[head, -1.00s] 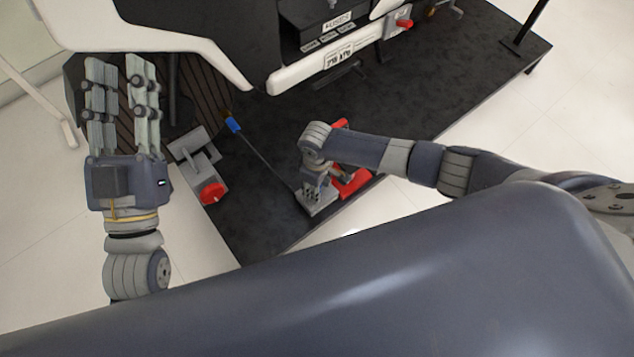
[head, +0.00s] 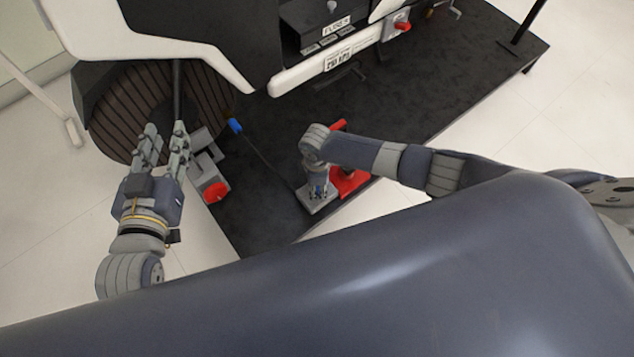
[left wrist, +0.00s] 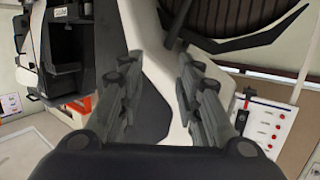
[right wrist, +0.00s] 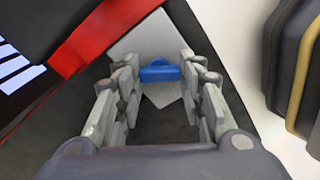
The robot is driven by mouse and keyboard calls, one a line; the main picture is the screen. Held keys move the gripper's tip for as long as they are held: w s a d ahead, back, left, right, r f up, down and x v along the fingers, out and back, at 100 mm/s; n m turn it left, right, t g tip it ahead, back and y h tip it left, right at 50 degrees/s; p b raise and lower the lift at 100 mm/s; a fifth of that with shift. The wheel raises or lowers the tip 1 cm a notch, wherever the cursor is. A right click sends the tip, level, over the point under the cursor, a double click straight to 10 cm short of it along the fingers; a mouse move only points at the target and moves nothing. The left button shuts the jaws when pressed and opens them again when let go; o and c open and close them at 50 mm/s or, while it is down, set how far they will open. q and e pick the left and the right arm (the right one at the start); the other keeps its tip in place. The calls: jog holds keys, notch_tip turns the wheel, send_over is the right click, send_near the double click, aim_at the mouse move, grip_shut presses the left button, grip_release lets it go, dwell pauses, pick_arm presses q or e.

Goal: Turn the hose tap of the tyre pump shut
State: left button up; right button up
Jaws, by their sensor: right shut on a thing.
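The tyre pump shows as a red body (head: 350,182) with a pale grey plate (head: 322,206) at the near edge of the dark mat. A blue hose tap (right wrist: 160,73) sits over the grey plate in the right wrist view. My right gripper (right wrist: 160,76) points down and is shut on the tap, with a finger on either side of it. In the head view my right gripper (head: 318,190) partly hides the tap. A dark hose (head: 265,160) runs from the plate to a blue end piece (head: 235,125). My left gripper (head: 163,130) is open and empty, in front of the wheel.
The ribbed wheel (head: 110,120) and white vehicle body (head: 150,37) lie beyond. The dark mat (head: 420,120) is clear at the right.

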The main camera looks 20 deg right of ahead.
jog(key=n, duration=0.2)
jog(key=shift+n, duration=1.1)
pick_arm(q)
jog(key=shift+s+a+f+g+y, duration=0.1)
jog(key=shift+s+f+g, duration=0.15)
jog(key=shift+f, duration=0.25)
jog(key=shift+s+a+f+g+y, duration=0.1)
jog(key=shift+s+a+f+g, duration=0.05)
jog(key=shift+f+g, duration=0.3)
jog(key=shift+s+a+f+g+y, duration=0.1)
jog(key=shift+s+f+g, duration=0.1)
jog(key=shift+f, duration=0.35)
pick_arm(e)
jog(key=shift+f+n, duration=0.1)
jog(key=shift+n, duration=1)
jog(key=o, duration=1)
jog(key=shift+o, duration=0.2)
